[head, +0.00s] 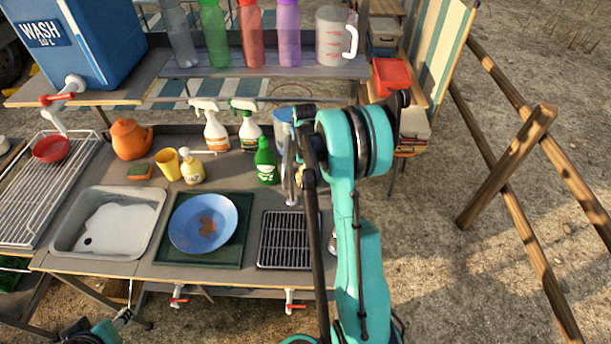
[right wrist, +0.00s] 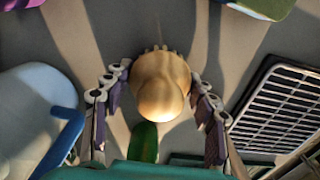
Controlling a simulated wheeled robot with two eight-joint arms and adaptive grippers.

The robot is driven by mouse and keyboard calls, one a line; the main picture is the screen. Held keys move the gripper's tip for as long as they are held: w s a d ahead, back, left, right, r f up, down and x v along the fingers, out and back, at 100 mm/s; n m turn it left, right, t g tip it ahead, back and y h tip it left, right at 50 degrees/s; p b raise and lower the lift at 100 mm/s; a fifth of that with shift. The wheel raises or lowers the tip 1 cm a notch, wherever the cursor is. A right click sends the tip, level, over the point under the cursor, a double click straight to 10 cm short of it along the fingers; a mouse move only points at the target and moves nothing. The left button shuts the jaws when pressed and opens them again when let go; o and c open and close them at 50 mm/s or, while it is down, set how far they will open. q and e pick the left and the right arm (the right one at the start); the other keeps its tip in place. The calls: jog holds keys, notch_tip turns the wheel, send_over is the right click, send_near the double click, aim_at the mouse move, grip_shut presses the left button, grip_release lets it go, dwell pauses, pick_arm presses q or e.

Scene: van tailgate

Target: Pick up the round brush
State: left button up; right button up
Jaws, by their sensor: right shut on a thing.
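The round brush (right wrist: 160,85) has a rounded tan wooden knob and shows in the right wrist view, with a few bristle tips past its upper edge. My right gripper (right wrist: 158,100) is shut on it, one finger on each side of the knob. The underside of the brush is hidden. In the head view my right arm covers most of this gripper (head: 297,180), and the brush cannot be made out clearly there. Part of my left arm and its gripper (head: 122,314) show at the bottom left edge, away from the counter items; its fingers are too small to read.
A black grid (head: 287,240) lies beside the blue bowl (head: 203,222) on a dark tray. The sink (head: 108,222) is further left. Wooden rails (head: 510,165) stand right.

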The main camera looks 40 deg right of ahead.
jog(key=shift+r, duration=0.65)
notch_tip(320, 180, up, 3)
jog(key=shift+f+p, duration=0.1)
jog(key=shift+p, duration=0.7)
jog(key=s+a+r+p, duration=0.2)
jog(key=s+r, duration=0.5)
jog(key=s, duration=0.4)
jog(key=shift+s+a+p, duration=0.2)
jog(key=shift+s+p, duration=0.05)
jog(key=shift+p, duration=0.15)
jog(key=shift+o, duration=1.1)
jog(key=shift+c, duration=0.3)
